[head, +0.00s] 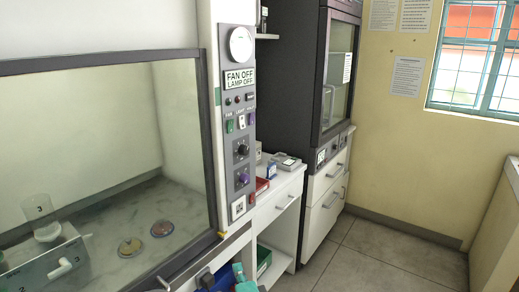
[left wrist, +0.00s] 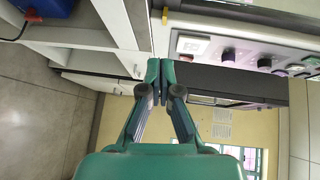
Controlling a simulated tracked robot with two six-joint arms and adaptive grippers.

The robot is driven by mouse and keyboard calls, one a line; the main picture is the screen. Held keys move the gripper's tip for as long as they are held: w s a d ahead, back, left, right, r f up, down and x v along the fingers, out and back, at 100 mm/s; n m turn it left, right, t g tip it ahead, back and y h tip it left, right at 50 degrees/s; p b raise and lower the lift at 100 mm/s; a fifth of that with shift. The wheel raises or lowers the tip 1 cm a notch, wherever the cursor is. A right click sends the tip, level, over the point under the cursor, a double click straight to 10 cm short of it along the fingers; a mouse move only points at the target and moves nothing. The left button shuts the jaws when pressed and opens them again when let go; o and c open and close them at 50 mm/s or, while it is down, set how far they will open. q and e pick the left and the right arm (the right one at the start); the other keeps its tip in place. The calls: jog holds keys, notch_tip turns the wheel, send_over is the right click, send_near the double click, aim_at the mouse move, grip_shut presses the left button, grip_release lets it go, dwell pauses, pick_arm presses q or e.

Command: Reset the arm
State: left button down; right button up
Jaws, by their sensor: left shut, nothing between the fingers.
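My left gripper (head: 240,274) shows as a teal piece at the bottom edge of the head view, in front of the white bench and below the control panel. In the left wrist view its two teal fingers (left wrist: 158,72) meet at the tips, shut with nothing between them. The wrist picture is turned, with the panel and its knobs at the upper right. My right gripper is in neither view.
A glass-fronted hood (head: 213,140) at left holds two culture dishes (head: 131,247) (head: 162,228). The control panel (head: 240,120) stands beside it. A dark glass-doored cabinet (head: 322,70) is behind, above white drawers (head: 325,190). The grey floor (head: 385,260) at right is clear.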

pick_arm(q)
jog(key=s+a+f+n+g, duration=0.1)
jog(key=s+a+f+g, duration=0.2)
jog(key=a+f, duration=0.9)
jog(key=s+a+f+n+g+h+p, duration=0.1)
jog(key=s+a+f+n+g+h, duration=0.25)
jog(key=s+f, duration=0.5)
jog(key=s+d+f+n+g+h, duration=0.1)
jog(key=s+d+n+g, duration=0.2)
jog(key=s, duration=0.4)
jog(key=s+d+f+n+g+h, duration=0.1)
jog(key=s+d+n+g+h, duration=0.1)
jog(key=s+n, duration=0.3)
jog(key=s+d+f+n+g+h, duration=0.2)
jog(key=s+d+n+g, duration=0.1)
jog(key=s, duration=0.7)
jog(key=shift+s+d+n+g, duration=0.25)
jog(key=shift+d+n+g, duration=0.1)
jog(key=shift+d+n, duration=0.1)
